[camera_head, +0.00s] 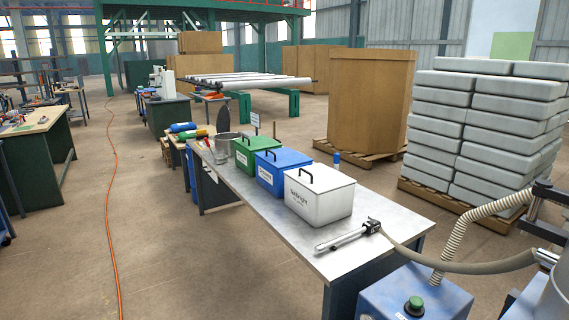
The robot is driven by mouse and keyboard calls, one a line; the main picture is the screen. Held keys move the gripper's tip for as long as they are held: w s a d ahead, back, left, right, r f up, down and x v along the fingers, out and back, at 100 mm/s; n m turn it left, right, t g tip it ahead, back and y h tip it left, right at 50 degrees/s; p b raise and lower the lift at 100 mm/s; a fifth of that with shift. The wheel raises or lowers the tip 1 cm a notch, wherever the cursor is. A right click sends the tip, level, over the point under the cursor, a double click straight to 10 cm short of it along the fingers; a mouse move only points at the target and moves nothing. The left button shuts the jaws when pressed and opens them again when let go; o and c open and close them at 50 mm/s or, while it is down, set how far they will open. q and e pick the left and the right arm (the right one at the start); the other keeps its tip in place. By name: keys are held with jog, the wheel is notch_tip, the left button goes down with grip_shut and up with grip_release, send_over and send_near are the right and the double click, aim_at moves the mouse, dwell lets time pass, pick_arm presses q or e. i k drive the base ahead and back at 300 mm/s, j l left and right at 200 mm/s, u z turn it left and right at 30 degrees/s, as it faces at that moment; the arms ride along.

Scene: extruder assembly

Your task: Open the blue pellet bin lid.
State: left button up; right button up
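The blue pellet bin (272,178) stands on the metal-topped table (256,220), between a green bin (249,155) and a white bin (311,205). Its blue lid (285,163) is on and looks closed, with a dark handle (269,154) on top. The label on its front is too small to read. Neither of my grippers shows in the head view.
A metal wand with a hose (348,238) lies at the table's near right end. A metal pot (226,144) stands behind the green bin. A blue machine (415,295) is at the lower right. Floor left of the table is clear except for an orange cable (110,200).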

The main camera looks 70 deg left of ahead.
aim_at(286, 158)
jog(key=u, duration=2.35)
jog(key=i+z, duration=0.1)
jog(key=z, duration=0.35)
jog(key=i+j+z, duration=0.1)
jog(key=z, duration=0.35)
jog(key=i+j+z, duration=0.15)
jog(key=j, duration=0.25)
jog(key=i+j+z, duration=0.2)
jog(key=j, duration=0.25)
jog(key=i+j+z, duration=0.15)
jog(key=j, duration=0.3)
jog(key=i+j+z, duration=0.15)
jog(key=j, duration=0.3)
jog(key=i+j+z, duration=0.2)
jog(key=j, duration=0.3)
jog(key=k+l, duration=0.05)
jog(key=k, duration=0.05)
